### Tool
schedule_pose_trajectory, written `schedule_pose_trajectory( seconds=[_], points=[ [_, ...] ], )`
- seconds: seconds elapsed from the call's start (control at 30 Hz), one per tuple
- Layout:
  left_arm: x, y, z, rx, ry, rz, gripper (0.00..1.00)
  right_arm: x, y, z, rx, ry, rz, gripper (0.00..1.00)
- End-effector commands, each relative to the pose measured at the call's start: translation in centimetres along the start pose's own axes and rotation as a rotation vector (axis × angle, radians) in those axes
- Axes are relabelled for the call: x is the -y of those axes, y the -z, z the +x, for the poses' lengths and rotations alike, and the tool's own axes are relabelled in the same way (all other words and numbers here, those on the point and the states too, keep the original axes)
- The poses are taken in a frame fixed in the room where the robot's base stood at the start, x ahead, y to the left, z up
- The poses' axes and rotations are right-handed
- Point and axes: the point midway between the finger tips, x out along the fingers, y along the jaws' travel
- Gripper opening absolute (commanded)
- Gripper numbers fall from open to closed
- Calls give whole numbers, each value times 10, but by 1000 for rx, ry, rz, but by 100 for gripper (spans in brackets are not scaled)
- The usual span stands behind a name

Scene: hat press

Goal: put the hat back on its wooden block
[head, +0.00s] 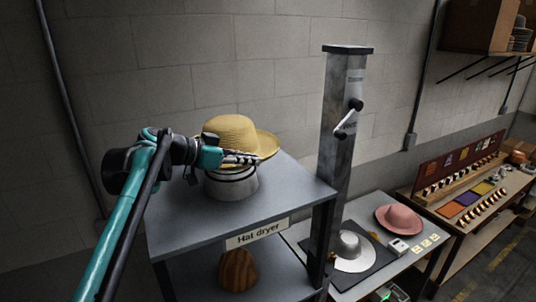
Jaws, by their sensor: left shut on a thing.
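A yellow straw hat (231,130) sits tilted over a round silver-grey metal form (231,184) on the upper shelf labelled "Hat dryer". My left gripper (240,158) is shut on the hat's brim at the near side. The brim hides the top of the form, so I cannot tell whether the hat touches it. A rounded brown wooden block (238,270) stands on the lower shelf, bare on top. My right gripper is not in view.
The dryer's upper shelf (290,190) is clear around the form. A grey column with a crank (340,130) rises to the right. Beyond it, a lower table holds a metal brim plate (354,262) and a pink hat (398,219). A workbench (480,205) stands farther right.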

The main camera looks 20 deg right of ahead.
Motion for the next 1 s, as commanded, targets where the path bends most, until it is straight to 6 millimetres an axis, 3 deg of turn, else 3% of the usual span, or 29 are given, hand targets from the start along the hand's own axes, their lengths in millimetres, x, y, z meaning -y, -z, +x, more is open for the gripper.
schedule_pose_trajectory(
  seconds=[0.27, 1.0],
  points=[
    [-14, -2, 0, 0, -1, 1, 0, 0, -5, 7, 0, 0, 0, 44],
    [-76, -4, -5, 0, -1, 0, 0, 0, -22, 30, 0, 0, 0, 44]
  ],
)
